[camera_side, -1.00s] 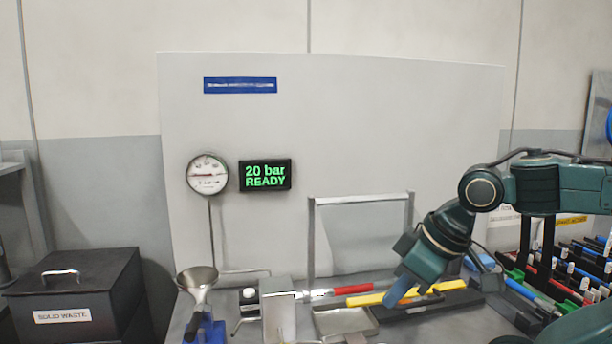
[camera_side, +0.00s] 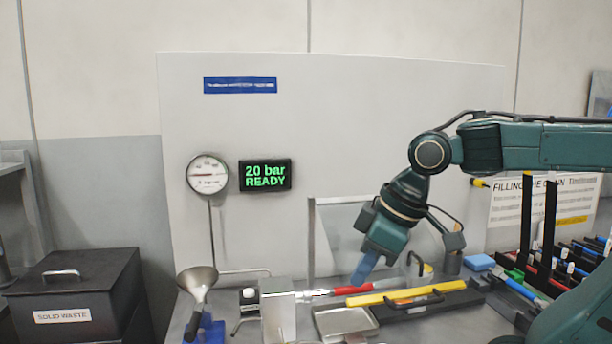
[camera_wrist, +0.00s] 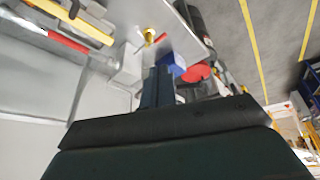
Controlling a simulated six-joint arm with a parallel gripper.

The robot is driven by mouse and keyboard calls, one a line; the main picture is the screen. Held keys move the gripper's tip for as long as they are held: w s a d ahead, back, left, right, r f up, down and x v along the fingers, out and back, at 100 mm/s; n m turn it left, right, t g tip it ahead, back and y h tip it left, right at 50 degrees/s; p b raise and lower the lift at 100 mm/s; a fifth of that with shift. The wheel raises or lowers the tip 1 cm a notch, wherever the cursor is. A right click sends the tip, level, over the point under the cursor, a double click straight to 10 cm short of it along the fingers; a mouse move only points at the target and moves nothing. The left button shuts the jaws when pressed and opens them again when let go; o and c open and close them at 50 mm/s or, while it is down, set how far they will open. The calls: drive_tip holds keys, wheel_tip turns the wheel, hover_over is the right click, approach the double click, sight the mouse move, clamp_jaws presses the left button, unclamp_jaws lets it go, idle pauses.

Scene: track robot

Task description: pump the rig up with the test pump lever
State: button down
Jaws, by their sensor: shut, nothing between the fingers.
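The test pump lever (camera_side: 352,289) has a red grip and a silver rod, and lies nearly level on the bench beside a pale block (camera_side: 278,308). Its red grip (camera_wrist: 67,41) also shows at the upper left in the wrist view. My gripper (camera_side: 364,270) has blue fingers that are shut and empty, above the red grip and apart from it. In the wrist view the closed fingers (camera_wrist: 157,86) point away from the grip. The round gauge (camera_side: 207,174) hangs on the panel; its reading is too small to tell. The display (camera_side: 265,175) shows "20 bar READY" in green.
A yellow-and-black bar (camera_side: 420,299) lies just right of the lever. A shallow metal tray (camera_side: 346,323) stands in front of it. Coloured tools (camera_side: 575,262) crowd the right.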

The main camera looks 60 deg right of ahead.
drive_tip(key=w+a+f+n+g, duration=0.1)
drive_tip(key=w+a+n, duration=0.2)
drive_tip(key=w, duration=0.5)
drive_tip(key=w+a+f+n+g, duration=0.1)
drive_tip(key=w+a+n, duration=0.3)
drive_tip(key=w, duration=0.5)
drive_tip(key=w+a+f+n+g, duration=0.2)
drive_tip(key=w+a+n, duration=0.2)
drive_tip(key=w+n, duration=0.3)
drive_tip(key=shift+w+a+g+y, duration=0.2)
drive_tip(key=shift+w+g+y, duration=0.15)
drive_tip(key=shift+w, duration=0.85)
